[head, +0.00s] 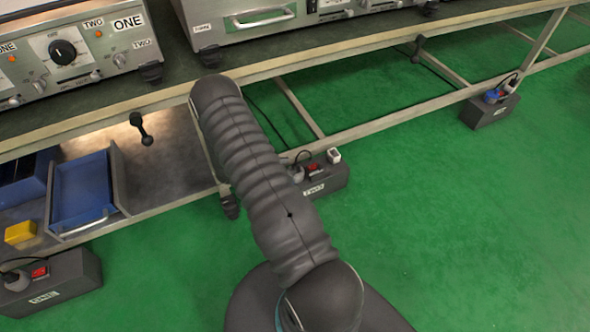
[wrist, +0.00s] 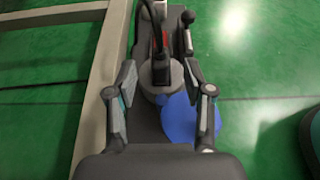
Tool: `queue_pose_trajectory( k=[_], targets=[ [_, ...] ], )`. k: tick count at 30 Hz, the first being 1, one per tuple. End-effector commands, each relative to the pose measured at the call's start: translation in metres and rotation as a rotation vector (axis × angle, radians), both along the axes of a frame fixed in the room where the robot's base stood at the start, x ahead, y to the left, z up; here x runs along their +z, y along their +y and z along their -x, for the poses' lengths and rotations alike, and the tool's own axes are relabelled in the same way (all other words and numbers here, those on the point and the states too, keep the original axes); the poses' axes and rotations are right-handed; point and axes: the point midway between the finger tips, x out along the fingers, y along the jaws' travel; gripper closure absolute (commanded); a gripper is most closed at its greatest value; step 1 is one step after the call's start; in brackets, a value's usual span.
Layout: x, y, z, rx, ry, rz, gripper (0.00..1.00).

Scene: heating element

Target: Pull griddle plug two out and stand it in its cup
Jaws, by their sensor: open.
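In the head view a dark socket box labelled TWO (head: 328,180) stands on the floor under the bench, partly behind my arm. It carries a plug with a black cable (head: 297,172) and a red switch (head: 312,168). In the wrist view my gripper (wrist: 161,76) is open. Its fingers are on either side of a round grey plug (wrist: 172,82) with a black top, on a dark box. I cannot tell whether they touch it. A blue disc (wrist: 190,122) lies beside the right finger; I cannot tell whether it is the cup. My gripper is hidden in the head view.
The bench edge (head: 320,66) crosses above. Other socket boxes stand at bottom left (head: 60,290) and far right (head: 488,113). A blue tray (head: 82,190) sits on the lower shelf.

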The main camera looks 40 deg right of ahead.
Motion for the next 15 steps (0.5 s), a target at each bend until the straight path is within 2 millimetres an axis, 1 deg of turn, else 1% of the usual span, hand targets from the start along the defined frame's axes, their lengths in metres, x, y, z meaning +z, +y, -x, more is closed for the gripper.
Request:
queue_pose_trajectory(
  k=[6, 8, 10, 15],
  targets=[
    [-0.013, -0.029, 0.008, -0.005, 0.001, -0.001, 0.48],
    [-0.015, -0.034, 0.009, -0.003, 0.0, -0.001, 0.48],
    [-0.016, -0.038, 0.009, -0.003, -0.001, -0.001, 0.48],
    [-0.016, -0.038, 0.009, -0.002, -0.002, -0.001, 0.48]
  ],
)
